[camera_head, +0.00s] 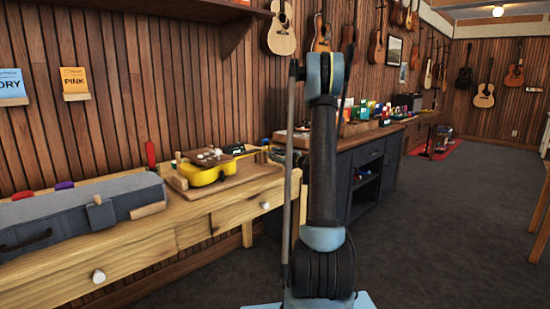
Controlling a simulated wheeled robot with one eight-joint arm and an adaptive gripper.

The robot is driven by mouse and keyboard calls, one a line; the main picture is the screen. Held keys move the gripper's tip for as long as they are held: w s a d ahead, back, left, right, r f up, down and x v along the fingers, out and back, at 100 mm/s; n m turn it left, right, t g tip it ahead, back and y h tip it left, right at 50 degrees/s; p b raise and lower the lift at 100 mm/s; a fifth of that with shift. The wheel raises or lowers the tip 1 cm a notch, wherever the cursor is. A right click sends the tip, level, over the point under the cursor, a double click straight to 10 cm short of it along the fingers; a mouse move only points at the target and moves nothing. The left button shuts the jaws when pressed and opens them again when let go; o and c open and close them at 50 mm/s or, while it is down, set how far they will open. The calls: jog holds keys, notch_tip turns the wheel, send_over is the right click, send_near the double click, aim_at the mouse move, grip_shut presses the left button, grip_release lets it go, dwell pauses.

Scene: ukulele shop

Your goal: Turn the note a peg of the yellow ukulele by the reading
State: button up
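The yellow ukulele (203,177) lies on a wooden board (196,188) on top of the light wood bench, left of my arm. Its yellow body faces me. Small pale pieces show above it, but I cannot tell which are pegs, nor which belongs to note a. A small dark item with a green-lit face (236,149) sits just behind the ukulele; any reading is too small to make out. My arm stands upright in the middle of the view, apart from the bench. My gripper cannot be seen.
A grey case (82,213) fills the bench's left part. A dark cabinet (370,172) with colourful goods stands behind my arm. Guitars hang on the wood walls. The grey carpet (440,230) at right is clear.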

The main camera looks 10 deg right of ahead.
jog(key=shift+d, duration=0.15)
jog(key=shift+v, duration=3.9)
